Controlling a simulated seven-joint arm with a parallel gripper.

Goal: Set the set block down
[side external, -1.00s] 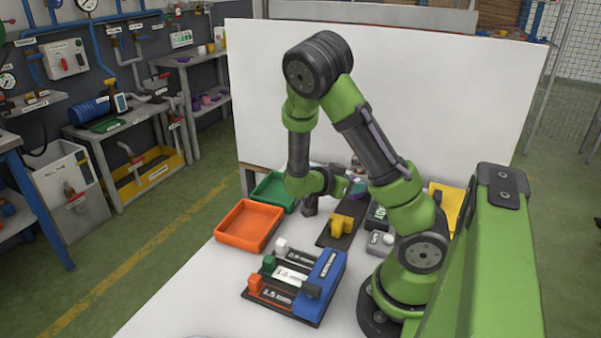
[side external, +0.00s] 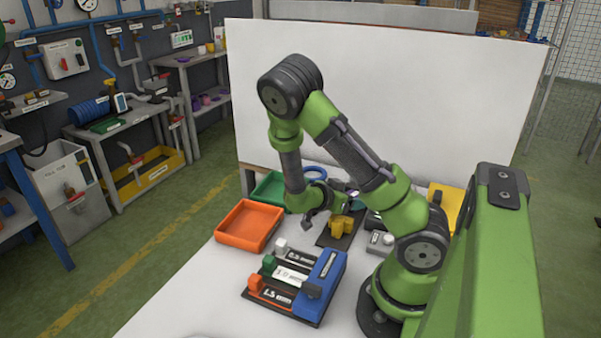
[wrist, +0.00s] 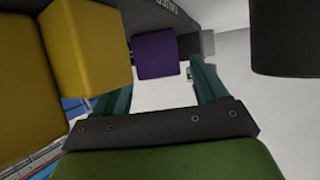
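A purple block (wrist: 155,56) shows in the wrist view, beyond and between the teal fingers of my gripper (wrist: 162,76). White surface shows on both sides of the gap, and the fingers look apart from the block. My gripper is open. The block stands against a dark lettered piece (wrist: 170,16). In the side view my gripper (side external: 347,193) points right above the far part of the table, behind the yellow stepped piece (side external: 341,227). There the arm mostly hides the block, so its contact with the surface cannot be told.
Yellow pieces (wrist: 87,45) stand close on the left in the wrist view, a dark block (wrist: 292,38) at upper right. An orange tray (side external: 249,225), a green tray (side external: 268,188) and a blue-ended rail rack (side external: 325,283) stand on the white table.

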